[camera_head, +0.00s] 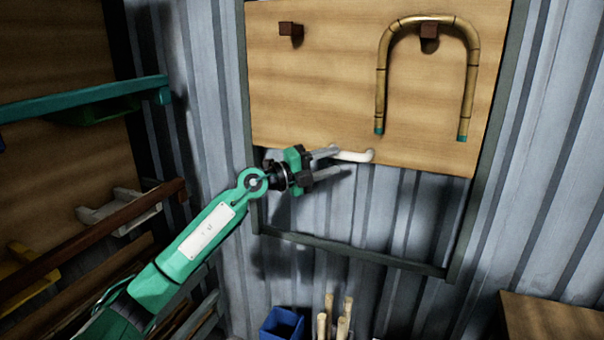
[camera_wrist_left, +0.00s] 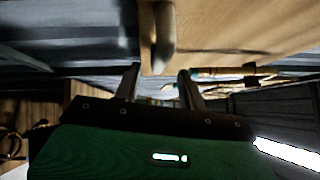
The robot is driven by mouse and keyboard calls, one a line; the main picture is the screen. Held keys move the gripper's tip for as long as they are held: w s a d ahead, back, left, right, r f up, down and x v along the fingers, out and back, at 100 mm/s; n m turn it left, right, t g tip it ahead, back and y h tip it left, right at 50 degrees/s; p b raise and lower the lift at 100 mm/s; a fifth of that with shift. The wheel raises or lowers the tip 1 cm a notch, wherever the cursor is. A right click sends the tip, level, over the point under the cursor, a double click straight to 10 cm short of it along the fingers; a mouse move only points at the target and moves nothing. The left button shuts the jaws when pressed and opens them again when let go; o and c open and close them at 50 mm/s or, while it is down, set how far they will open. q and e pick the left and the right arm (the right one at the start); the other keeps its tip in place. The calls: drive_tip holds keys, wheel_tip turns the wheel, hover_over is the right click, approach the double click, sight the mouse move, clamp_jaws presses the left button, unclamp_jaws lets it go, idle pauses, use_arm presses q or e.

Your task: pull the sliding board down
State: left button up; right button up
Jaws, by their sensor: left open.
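The sliding board (camera_head: 340,80) is a light wooden panel in a dark frame on the corrugated wall. A pale handle (camera_head: 358,156) sits at its bottom edge. In the left wrist view the board (camera_wrist_left: 230,25) fills the upper right, and the handle (camera_wrist_left: 160,38) appears ahead, lined up between my two fingers. My left gripper (camera_head: 338,162) is open at the left end of the handle, its fingers pointing right. Whether a finger touches the handle cannot be told. My right gripper is not in view.
A bent rattan piece (camera_head: 383,80) hangs on a dark peg (camera_head: 429,31) on the board; another peg (camera_head: 290,29) is bare. The lower frame opening is clear down to its bottom rail (camera_head: 350,252). A blue bin (camera_head: 283,325) stands below; racks (camera_head: 90,100) are at left.

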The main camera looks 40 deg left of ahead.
use_arm(q)
drive_tip(key=b+v, duration=0.1)
drive_tip(key=v, duration=0.7)
drive_tip(key=shift+b, duration=0.35)
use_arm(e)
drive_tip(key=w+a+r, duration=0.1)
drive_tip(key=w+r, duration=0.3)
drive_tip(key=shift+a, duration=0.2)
use_arm(q)
drive_tip(key=shift+f, duration=0.1)
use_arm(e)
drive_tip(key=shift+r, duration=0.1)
